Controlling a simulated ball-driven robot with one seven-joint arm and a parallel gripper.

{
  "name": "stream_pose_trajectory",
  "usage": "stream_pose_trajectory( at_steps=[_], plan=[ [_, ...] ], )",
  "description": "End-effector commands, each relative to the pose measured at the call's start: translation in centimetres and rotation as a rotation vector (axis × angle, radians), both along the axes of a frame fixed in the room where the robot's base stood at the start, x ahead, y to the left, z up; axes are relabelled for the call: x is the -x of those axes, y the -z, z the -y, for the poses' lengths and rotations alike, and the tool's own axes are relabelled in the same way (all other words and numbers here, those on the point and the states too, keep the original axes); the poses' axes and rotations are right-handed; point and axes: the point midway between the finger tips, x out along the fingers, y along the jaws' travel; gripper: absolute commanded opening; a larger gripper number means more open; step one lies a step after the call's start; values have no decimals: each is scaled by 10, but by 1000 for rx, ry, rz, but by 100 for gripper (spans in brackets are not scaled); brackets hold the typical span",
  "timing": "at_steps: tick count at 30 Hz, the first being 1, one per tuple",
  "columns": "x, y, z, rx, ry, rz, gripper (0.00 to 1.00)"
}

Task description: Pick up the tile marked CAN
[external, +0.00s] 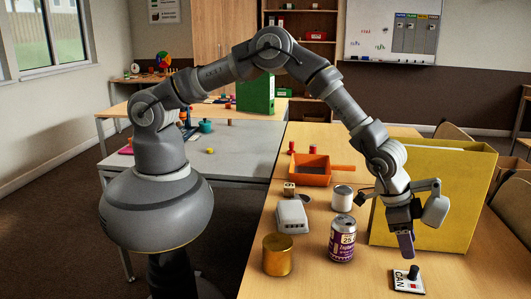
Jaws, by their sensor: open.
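The tile marked CAN (401,284) is a white plate with dark lettering and a dark knob on top, lying on the wooden table at the lower right. My gripper (408,247) points down above it, open and empty, with a gap between its fingertips and the knob. A purple and white printed can (342,240) stands upright on the table to the left of my gripper.
A gold cylinder (277,256), a white box-like device (291,216), a plain light can (342,198) and an orange dustpan-like tray (311,178) stand to the left. Table around the tile is clear.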

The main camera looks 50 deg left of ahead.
Motion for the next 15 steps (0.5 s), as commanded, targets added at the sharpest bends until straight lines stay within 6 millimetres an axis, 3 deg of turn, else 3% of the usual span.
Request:
stream_pose_trajectory(
  at_steps=[12,15],
  plan=[
    [-9,64,20,-2,2,-1,52],
    [-11,71,24,-2,1,-1,52]
  ],
)
